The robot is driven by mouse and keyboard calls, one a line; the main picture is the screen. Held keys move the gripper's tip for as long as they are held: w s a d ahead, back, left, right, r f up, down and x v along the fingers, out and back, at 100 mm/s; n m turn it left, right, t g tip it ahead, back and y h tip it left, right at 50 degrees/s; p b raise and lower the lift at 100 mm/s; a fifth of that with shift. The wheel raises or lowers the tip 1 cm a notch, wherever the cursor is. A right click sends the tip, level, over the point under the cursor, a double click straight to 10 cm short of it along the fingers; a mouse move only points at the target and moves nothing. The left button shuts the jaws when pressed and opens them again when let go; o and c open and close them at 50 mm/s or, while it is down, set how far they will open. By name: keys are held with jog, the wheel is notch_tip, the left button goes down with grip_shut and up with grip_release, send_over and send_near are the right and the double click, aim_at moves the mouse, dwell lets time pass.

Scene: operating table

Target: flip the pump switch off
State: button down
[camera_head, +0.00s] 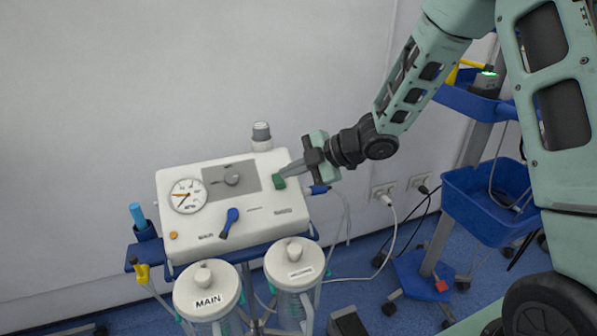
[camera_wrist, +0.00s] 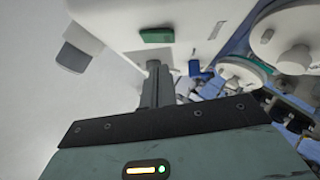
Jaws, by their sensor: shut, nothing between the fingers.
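The pump (camera_head: 185,240) is a white box with a sloped front panel, standing against the wall. Its green switch (camera_head: 279,181) sits at the right end of the panel and also shows as a green block in the wrist view (camera_wrist: 157,36). My gripper (camera_head: 286,171) comes in from the right, with its shut, empty fingertips close to the switch. In the wrist view the fingertips (camera_wrist: 154,68) appear just below the switch, with a small gap between them in the picture. I cannot tell for sure whether they touch. I cannot read the switch's position.
Two lidded canisters, one marked MAIN (camera_head: 207,289) and another (camera_head: 295,262), stand in front. A blue-binned cart (camera_head: 487,205) is at the right. Tubing hangs beside the pump.

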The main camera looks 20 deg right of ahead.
jog(key=w+r+p+v, duration=0.1)
jog(key=v, duration=0.9)
jog(key=shift+r+p, duration=0.35)
jog(key=shift+p, duration=0.05)
jog(key=s+a+r+m+h+p, duration=0.5)
jog(key=a+r+m+h+p, duration=0.15)
jog(key=a+r+m, duration=0.2)
jog(key=s+a+r+m+g+h+p, duration=0.1)
jog(key=s+a+m+g+p, duration=0.1)
jog(key=s, duration=1)
jog(key=s+a+r+m+g+h+p, duration=0.1)
jog(key=s+a+r+m+g+p, duration=0.1)
jog(key=s, duration=1)
jog(key=m+g+p, duration=0.1)
jog(key=g, duration=0.1)
jog(key=shift+s+a+g+h, duration=0.15)
jog(key=shift+s+g+h, duration=0.1)
jog(key=shift+g+h, duration=0.1)
jog(key=shift+w+m, duration=0.1)
jog(key=shift+m, duration=0.15)
